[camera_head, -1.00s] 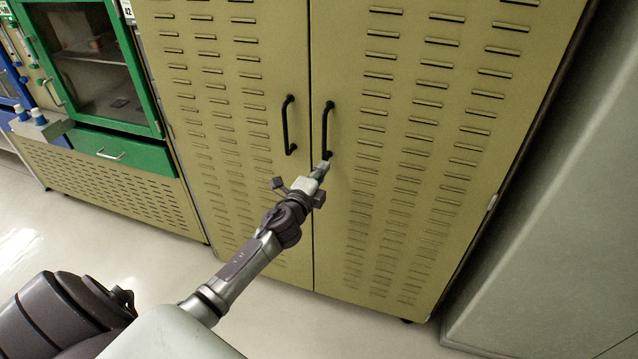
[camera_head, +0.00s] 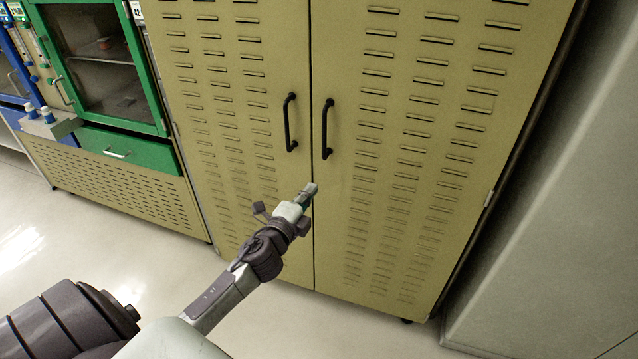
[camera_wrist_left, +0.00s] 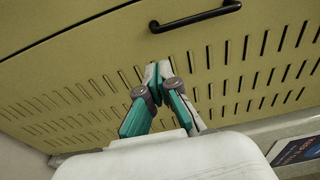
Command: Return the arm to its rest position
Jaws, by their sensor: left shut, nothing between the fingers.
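My left gripper (camera_head: 309,190) is shut and empty. It is in front of the tall yellow cabinet (camera_head: 345,230), below the two black door handles and apart from them. The left handle (camera_head: 289,122) and right handle (camera_head: 327,129) are on doors that look closed. In the left wrist view the gripper's fingertips (camera_wrist_left: 158,72) meet, with slotted yellow door behind them and one black handle (camera_wrist_left: 196,17) beyond. My left arm reaches in from the lower left. My right gripper is not in view.
A green-framed cabinet with a glass door (camera_head: 100,65) and a green drawer (camera_head: 128,149) stands at the left. A grey wall-like panel (camera_head: 545,230) is at the right. Pale floor (camera_head: 60,240) lies open at the lower left.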

